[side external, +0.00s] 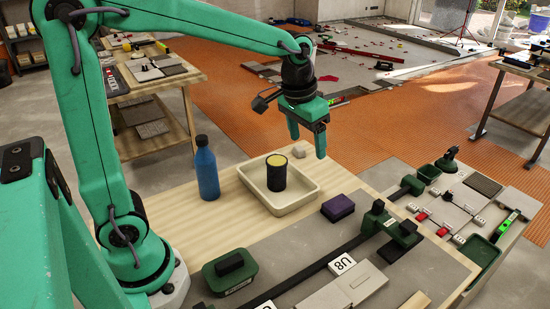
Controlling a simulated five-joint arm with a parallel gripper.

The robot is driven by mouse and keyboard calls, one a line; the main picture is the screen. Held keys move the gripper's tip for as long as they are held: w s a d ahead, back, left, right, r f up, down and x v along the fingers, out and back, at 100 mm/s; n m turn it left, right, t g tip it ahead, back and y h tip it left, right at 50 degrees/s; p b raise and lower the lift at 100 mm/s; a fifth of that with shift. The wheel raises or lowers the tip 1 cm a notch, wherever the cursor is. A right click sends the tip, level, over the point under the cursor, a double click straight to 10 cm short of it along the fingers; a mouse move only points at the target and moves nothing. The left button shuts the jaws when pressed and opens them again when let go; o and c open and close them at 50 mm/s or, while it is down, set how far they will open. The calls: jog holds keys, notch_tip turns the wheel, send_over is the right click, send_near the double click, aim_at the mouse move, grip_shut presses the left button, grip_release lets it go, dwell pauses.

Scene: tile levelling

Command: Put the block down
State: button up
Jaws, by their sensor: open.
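My gripper (307,146) is open, with its two green fingers pointing down above the far side of the workbench. A small pale grey block (299,152) shows between and just below the fingertips, near the bench's far edge; I cannot tell whether a finger touches it. A purple block (338,207) lies flat on the grey work surface, to the right of a cream tray (275,209) and apart from my gripper.
A black cup with yellow contents (276,174) stands in the tray. A blue bottle (207,168) stands left of it.

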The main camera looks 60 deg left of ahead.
jog(key=s+a+r+t, duration=0.1)
jog(key=s+a+t, duration=0.1)
jog(key=s, duration=1.5)
jog(key=shift+a+r+t, duration=0.15)
jog(key=shift+r+t, duration=0.05)
jog(key=shift+t, duration=0.4)
